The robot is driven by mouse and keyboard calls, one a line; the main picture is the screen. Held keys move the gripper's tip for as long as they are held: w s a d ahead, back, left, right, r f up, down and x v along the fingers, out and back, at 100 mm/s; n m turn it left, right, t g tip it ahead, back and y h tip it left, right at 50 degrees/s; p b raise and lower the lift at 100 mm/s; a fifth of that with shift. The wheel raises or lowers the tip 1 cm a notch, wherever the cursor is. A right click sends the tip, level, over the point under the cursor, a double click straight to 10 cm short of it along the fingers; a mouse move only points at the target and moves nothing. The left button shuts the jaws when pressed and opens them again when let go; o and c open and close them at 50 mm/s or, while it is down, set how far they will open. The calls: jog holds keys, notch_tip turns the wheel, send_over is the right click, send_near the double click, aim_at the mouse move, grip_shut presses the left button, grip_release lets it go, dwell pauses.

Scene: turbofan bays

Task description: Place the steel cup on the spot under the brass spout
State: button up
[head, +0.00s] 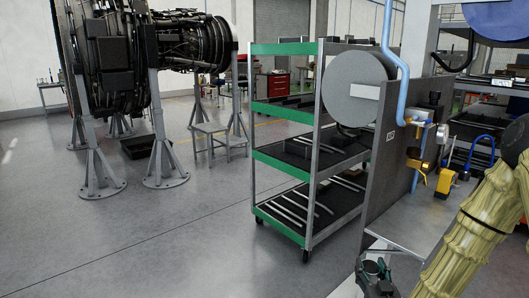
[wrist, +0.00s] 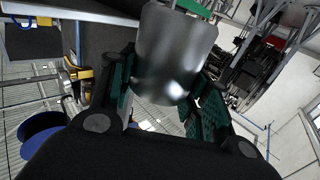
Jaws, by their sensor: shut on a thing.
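The steel cup (wrist: 172,55) is a plain, shiny grey cylinder in the middle of the wrist view. My gripper (wrist: 163,95) is shut on it, with green-padded fingers on both sides. In the head view my gripper (head: 375,278) is low, in front of the near edge of the bench (head: 405,220), with the cup (head: 373,267) between its fingers. The brass spout (head: 418,165) sticks out from the upright panel above the bench, farther back and higher in the picture than the cup. I cannot make out a marked spot under it.
A yellow item (head: 445,183) stands on the bench right of the spout, with a blue looped item (head: 481,145) behind. A light-blue pipe (head: 402,75) runs down near the panel (head: 395,150). A green-edged shelf cart (head: 300,215) stands left. The floor at left is open.

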jog(key=s+a+f+p, duration=0.1)
jog(key=s+a+f, duration=0.1)
jog(key=a, duration=0.4)
jog(key=s+a+f+y+p, duration=0.1)
jog(key=s+a+f+p, duration=0.1)
jog(key=a, duration=0.5)
jog(key=shift+f+n, duration=0.15)
jog(key=shift+n, duration=0.25)
